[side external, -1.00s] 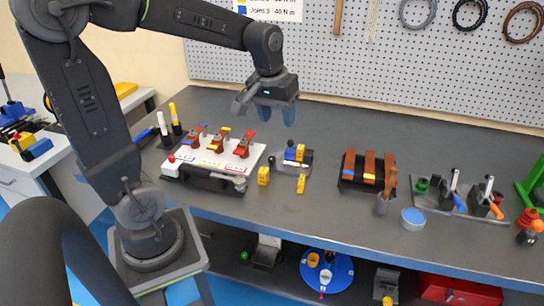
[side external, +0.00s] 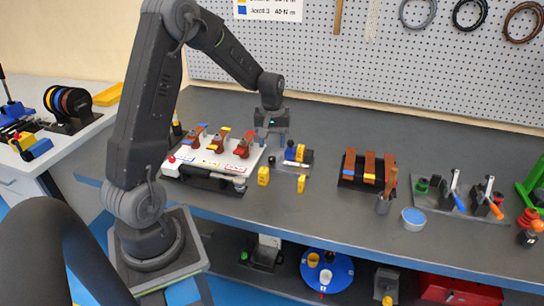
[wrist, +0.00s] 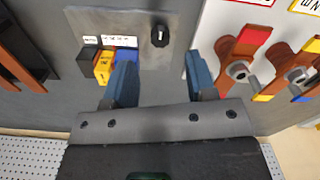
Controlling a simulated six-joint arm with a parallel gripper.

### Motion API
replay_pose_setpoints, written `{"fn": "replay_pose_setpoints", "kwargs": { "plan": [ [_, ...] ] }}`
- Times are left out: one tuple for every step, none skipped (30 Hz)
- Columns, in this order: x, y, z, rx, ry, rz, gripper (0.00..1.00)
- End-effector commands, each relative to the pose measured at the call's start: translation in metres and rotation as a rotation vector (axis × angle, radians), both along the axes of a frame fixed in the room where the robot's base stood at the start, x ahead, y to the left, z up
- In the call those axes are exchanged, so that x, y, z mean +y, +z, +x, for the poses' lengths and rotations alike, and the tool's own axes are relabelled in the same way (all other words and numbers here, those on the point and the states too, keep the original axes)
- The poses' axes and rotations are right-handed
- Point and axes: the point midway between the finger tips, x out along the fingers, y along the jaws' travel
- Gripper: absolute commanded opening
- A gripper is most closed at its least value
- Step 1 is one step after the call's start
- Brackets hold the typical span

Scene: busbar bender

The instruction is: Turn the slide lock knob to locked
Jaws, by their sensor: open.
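A small black knob (wrist: 160,37) with a pale mark on it sits on a grey plate (wrist: 190,22), beside a block with black, yellow and blue pieces (wrist: 108,64). I take it for the slide lock knob; its locked or unlocked setting cannot be read. The knob also shows in the side external view (side external: 271,160), at the left of the yellow-and-blue block (side external: 297,153). My gripper (side external: 271,140) is open and empty above and behind the knob. In the wrist view, the open fingers (wrist: 162,82) lie on either side of the knob's line, with the knob beyond their tips.
A white panel (side external: 214,163) with several brown-red levers stands close left of the gripper. Two small yellow blocks (side external: 263,176) stand in front of the knob's plate. A rack of brown bars (side external: 367,172) is to the right. Bare table lies between.

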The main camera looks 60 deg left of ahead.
Motion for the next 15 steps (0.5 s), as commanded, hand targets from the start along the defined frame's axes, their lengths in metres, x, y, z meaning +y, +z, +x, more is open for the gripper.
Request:
{"fn": "replay_pose_setpoints", "kwargs": {
  "plan": [
    [-0.001, -0.012, -0.001, 0.004, -0.001, -0.002, 0.51],
    [0.000, -0.017, 0.000, 0.004, -0.001, -0.002, 0.51],
    [0.000, -0.024, 0.000, 0.003, -0.001, -0.002, 0.51],
    [-0.001, -0.029, -0.001, 0.003, -0.001, -0.002, 0.51],
    [-0.001, -0.034, -0.001, 0.004, -0.001, -0.002, 0.51],
    [0.000, -0.039, -0.001, 0.002, -0.001, -0.001, 0.51],
    [0.000, -0.043, -0.001, 0.003, -0.001, -0.002, 0.51],
    [0.000, -0.046, 0.000, 0.003, -0.001, -0.001, 0.51],
    [0.000, -0.050, 0.000, 0.001, -0.001, 0.000, 0.51],
    [0.000, -0.052, 0.000, 0.001, -0.001, 0.000, 0.51],
    [0.000, -0.054, 0.000, 0.001, -0.001, 0.000, 0.51],
    [0.000, -0.056, 0.000, 0.001, -0.001, 0.000, 0.51],
    [0.000, -0.057, 0.000, 0.000, -0.001, 0.000, 0.51],
    [0.000, -0.058, 0.000, 0.000, -0.001, 0.001, 0.51],
    [0.000, -0.058, 0.000, 0.000, -0.001, 0.001, 0.51]
  ]
}}
